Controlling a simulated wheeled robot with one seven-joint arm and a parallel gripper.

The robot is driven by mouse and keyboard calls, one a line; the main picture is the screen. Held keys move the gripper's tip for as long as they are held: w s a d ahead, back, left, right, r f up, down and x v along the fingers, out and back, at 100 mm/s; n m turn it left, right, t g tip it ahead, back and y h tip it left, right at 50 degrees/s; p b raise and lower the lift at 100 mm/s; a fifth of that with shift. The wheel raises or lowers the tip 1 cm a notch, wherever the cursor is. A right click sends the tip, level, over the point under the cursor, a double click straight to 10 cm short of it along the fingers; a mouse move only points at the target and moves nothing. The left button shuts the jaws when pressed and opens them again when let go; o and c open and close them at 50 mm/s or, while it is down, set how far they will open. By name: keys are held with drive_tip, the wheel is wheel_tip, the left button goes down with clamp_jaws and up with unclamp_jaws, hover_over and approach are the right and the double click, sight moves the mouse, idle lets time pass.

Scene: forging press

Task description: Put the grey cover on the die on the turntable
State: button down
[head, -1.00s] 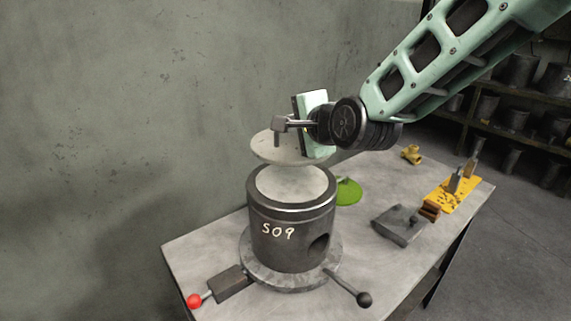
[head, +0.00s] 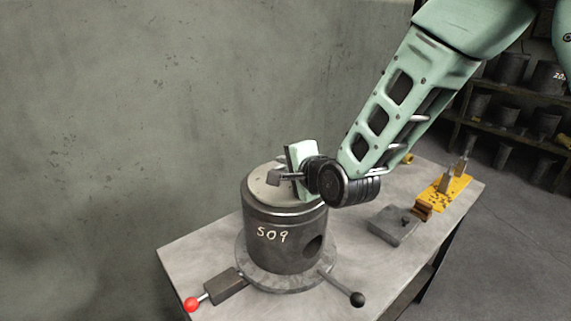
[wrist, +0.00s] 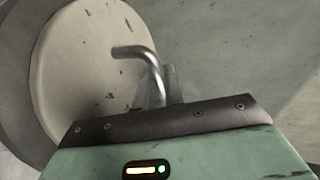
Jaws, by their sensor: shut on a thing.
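The grey cover (head: 262,190) lies at the top of the die (head: 283,238), a dark cylinder marked S09 that stands upright on the round turntable (head: 243,262). My gripper (head: 285,178) is above the cover and shut on its bent metal handle. In the wrist view the cover (wrist: 85,75) shows as a pale disc with dark flecks, and the handle (wrist: 143,58) rises to my gripper (wrist: 168,90). The cover looks level in the head view. I cannot tell whether it is fully seated, as my wrist hides its right side.
A red-knobbed lever (head: 193,303) and a black-knobbed lever (head: 356,298) stick out from the turntable. A grey block (head: 393,226) and a yellow fixture (head: 447,192) stand at the right of the table (head: 190,245). Shelves with dark pots (head: 510,115) are behind.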

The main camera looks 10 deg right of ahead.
drive_tip(key=shift+f+b, duration=0.2)
drive_tip(key=shift+b, duration=0.1)
drive_tip(key=c, duration=1.5)
unclamp_jaws()
drive_tip(key=shift+r, duration=0.1)
drive_tip(key=shift+r+p, duration=0.2)
drive_tip(key=shift+p, duration=0.2)
drive_tip(key=b+v, duration=0.3)
drive_tip(key=v, duration=0.6)
drive_tip(key=shift+s+d+f, duration=0.1)
drive_tip(key=shift+s, duration=0.2)
drive_tip(key=shift+b+v, duration=1.15)
drive_tip(key=shift+v, duration=0.1)
